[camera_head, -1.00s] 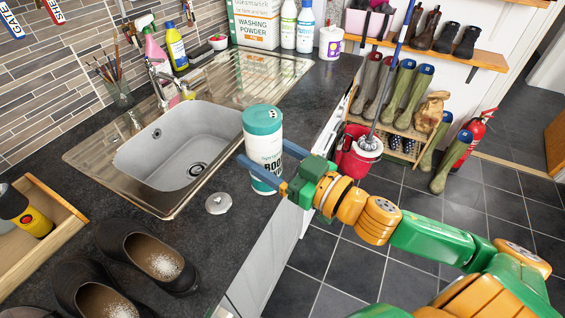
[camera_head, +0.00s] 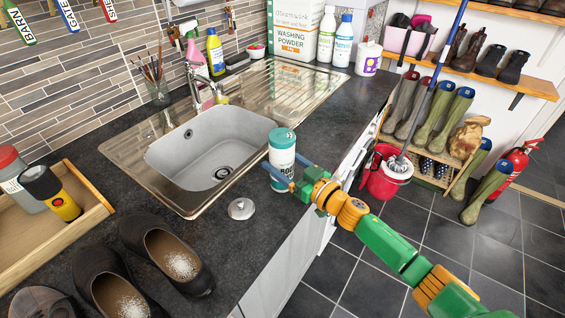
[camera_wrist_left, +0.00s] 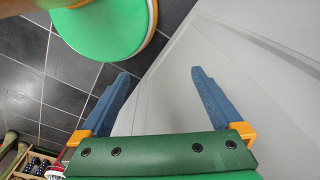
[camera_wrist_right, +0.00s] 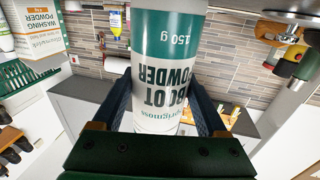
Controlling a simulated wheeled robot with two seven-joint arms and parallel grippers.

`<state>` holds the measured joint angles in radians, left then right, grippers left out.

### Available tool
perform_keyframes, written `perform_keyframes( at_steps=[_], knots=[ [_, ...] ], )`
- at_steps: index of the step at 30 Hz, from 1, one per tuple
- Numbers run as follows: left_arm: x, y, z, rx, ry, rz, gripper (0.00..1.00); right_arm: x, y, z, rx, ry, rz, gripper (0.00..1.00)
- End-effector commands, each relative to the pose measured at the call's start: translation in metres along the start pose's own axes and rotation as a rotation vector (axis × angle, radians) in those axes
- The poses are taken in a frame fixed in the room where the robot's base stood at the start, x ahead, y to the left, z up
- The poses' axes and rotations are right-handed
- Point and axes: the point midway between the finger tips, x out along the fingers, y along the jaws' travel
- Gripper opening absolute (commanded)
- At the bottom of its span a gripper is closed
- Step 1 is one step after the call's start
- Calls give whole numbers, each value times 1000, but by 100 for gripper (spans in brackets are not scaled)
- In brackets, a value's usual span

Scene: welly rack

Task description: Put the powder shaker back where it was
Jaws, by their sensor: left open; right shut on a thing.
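The powder shaker (camera_head: 282,158) is a white cylinder with teal bands and a teal top, upright at the counter's front edge, right of the sink. My right gripper (camera_head: 290,182) is shut around its body. In the right wrist view the shaker (camera_wrist_right: 165,70) fills the space between the fingers, its "BOOT POWDER" label upside down. I cannot tell whether its base touches the counter. My left gripper (camera_wrist_left: 160,85) is open and empty beside a pale cabinet front; it is outside the head view.
A round metal disc (camera_head: 240,208) lies on the counter near the shaker. The sink (camera_head: 215,150) is behind. A red mop bucket (camera_head: 385,178) stands on the floor.

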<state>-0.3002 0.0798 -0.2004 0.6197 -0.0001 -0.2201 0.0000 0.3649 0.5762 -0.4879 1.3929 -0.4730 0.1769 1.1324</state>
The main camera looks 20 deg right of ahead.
Motion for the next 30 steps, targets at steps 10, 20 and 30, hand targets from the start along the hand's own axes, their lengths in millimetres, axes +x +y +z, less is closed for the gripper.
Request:
perform_keyframes(
  at_steps=[10, 20, 30],
  knots=[
    [2, 0, 0, 0, 1, 0, 100, 0, 0, 2, 0, 0, 1, 100],
    [2, 0, 0, 0, 1, 0, 100, -23, 0, 1, -2, -3, 1, 100],
    [16, 0, 1, 0, 1, 0, 100, -101, -1, 2, 0, -3, -2, 100]
  ],
)
